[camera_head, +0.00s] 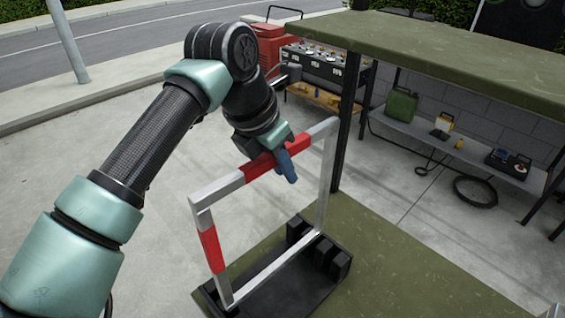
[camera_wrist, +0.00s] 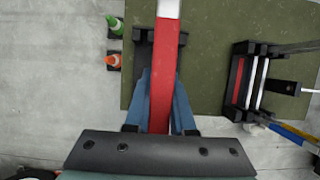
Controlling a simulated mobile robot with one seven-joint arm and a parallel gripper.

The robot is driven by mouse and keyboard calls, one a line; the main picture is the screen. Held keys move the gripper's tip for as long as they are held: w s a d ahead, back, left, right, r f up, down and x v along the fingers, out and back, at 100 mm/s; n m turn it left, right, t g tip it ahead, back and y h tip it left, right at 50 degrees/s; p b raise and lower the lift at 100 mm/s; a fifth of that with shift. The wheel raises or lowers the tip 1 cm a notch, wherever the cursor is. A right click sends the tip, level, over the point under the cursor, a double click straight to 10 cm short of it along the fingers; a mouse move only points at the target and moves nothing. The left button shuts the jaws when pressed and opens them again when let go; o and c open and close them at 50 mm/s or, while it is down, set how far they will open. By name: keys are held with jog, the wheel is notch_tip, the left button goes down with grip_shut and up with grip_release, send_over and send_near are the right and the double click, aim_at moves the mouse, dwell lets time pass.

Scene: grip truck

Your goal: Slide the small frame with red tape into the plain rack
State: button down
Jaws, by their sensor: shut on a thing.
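The small frame (camera_head: 325,165) is a silver rectangle with red tape on its top bar and left side. My gripper (camera_head: 284,160) is shut on its taped top bar. In the wrist view the red-taped bar (camera_wrist: 163,75) runs between my blue fingers (camera_wrist: 160,100). The frame hangs upright with its lower bar over a black rack (camera_head: 300,287) on the green mat. That rack shows no coloured marking and is partly hidden by the frame in the wrist view (camera_wrist: 142,50). I cannot tell whether the lower bar is seated in its slots.
In the wrist view another black rack (camera_wrist: 237,80) at the right holds light-coloured bars and has red on it. A green-topped surface (camera_head: 480,60) on a black post (camera_head: 347,115) is close to the frame's right side.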

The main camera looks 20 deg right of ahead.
notch_tip(320, 180, down, 11)
jog(key=b, duration=0.7)
jog(key=shift+r, duration=0.15)
dwell(0.3)
dwell(0.6)
jog(key=c, duration=0.7)
grip_release()
jog(key=shift+f, duration=0.2)
